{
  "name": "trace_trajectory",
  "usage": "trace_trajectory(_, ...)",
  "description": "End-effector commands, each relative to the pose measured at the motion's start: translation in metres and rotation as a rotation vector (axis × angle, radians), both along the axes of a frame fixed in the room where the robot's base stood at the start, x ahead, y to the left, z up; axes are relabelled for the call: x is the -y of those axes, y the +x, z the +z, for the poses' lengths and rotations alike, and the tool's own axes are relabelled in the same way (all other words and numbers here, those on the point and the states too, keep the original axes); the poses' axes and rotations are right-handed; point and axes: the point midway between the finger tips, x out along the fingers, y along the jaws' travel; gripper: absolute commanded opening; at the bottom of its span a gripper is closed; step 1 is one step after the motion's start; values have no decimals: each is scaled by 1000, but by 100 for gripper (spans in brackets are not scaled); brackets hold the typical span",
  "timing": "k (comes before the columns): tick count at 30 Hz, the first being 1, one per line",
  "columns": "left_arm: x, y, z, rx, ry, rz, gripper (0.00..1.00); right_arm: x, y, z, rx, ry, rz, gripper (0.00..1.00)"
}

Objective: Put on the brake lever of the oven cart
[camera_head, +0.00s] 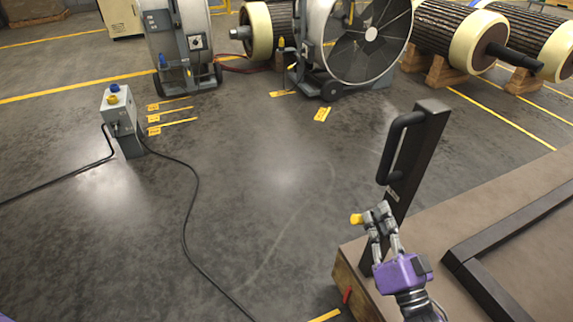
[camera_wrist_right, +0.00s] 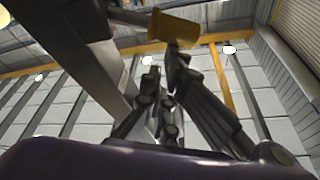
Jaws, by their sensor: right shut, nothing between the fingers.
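The cart (camera_head: 440,240) is a low brown platform at the right, with a dark upright post (camera_head: 408,165) carrying a black handle (camera_head: 392,150). A yellow knob (camera_head: 356,219) sits beside the post, at my right gripper (camera_head: 376,211); it also shows as a yellow cylinder (camera_wrist_right: 172,27) in the right wrist view. My right gripper is shut and empty, its fingertips close to the knob; I cannot tell if they touch. A small red lever (camera_head: 347,296) is low at the cart's front corner. I cannot tell which of these is the brake lever. My left gripper is out of view.
A grey control box (camera_head: 118,110) stands on the floor at the left, with black cables (camera_head: 190,200) running across the floor. Large fans (camera_head: 370,40) and dark rolls (camera_head: 445,35) stand at the back. The middle floor is mostly clear.

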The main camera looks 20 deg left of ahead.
Motion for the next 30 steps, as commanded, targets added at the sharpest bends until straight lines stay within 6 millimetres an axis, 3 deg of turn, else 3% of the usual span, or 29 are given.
trace_trajectory(17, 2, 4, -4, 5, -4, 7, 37, -6, -6, -8, 87, -93, 1, 0)
trace_trajectory(30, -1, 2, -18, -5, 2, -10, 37, -20, -20, -32, 343, -354, 2, 0)
